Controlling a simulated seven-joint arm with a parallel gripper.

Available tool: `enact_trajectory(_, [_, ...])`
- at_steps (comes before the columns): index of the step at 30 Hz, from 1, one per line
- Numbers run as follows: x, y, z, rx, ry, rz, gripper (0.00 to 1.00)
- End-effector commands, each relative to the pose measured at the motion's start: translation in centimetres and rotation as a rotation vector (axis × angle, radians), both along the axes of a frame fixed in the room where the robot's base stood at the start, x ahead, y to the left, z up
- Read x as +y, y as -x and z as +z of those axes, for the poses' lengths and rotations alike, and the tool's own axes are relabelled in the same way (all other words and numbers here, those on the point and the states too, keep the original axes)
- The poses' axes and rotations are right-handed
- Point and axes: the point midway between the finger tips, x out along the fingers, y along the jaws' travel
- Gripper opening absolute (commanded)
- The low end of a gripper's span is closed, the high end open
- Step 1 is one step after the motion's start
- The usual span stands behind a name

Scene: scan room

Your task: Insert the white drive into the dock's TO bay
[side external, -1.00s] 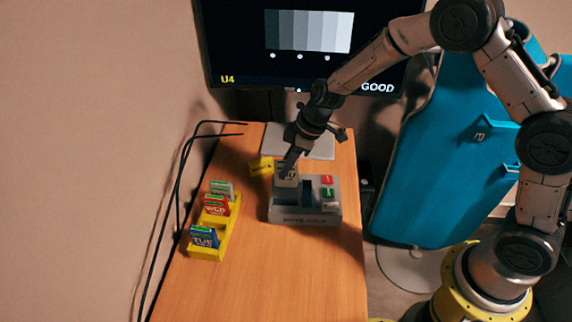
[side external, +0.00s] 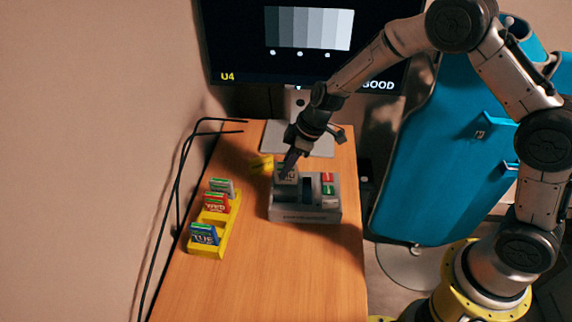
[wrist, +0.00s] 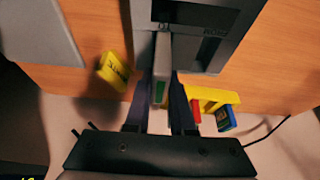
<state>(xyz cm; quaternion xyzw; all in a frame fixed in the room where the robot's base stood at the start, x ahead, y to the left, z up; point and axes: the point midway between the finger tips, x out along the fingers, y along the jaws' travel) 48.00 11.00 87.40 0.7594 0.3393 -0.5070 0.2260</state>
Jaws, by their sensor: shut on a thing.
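The white drive (side external: 287,175) is a pale block held at the left bay of the grey dock (side external: 305,216).
A yellow rack (side external: 222,240) on the left holds a grey drive (side external: 222,187), a red drive (side external: 216,203) and a blue drive (side external: 203,234). A yellow tag (side external: 261,164) is left of the dock. A monitor (side external: 310,40) stands behind. The front of the wooden desk is clear.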

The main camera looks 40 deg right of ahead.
Motion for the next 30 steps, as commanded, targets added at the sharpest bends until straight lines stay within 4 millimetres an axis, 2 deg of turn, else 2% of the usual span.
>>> enact_trajectory(17, [-0.01, -0.03, -0.76, -0.001, 0.001, 0.001, 0.0])
enact_trajectory(18, [-0.01, -0.04, -0.75, -0.002, 0.0, 0.001, 0.28])
enact_trajectory(23, [-0.02, -0.03, -0.74, -0.001, 0.001, 0.001, 0.56])
enact_trajectory(29, [-0.01, 0.0, -0.76, -0.001, 0.001, 0.001, 0.57])
enact_trajectory(30, [-0.02, 0.04, -0.82, 0.001, 0.001, 0.0, 0.61])
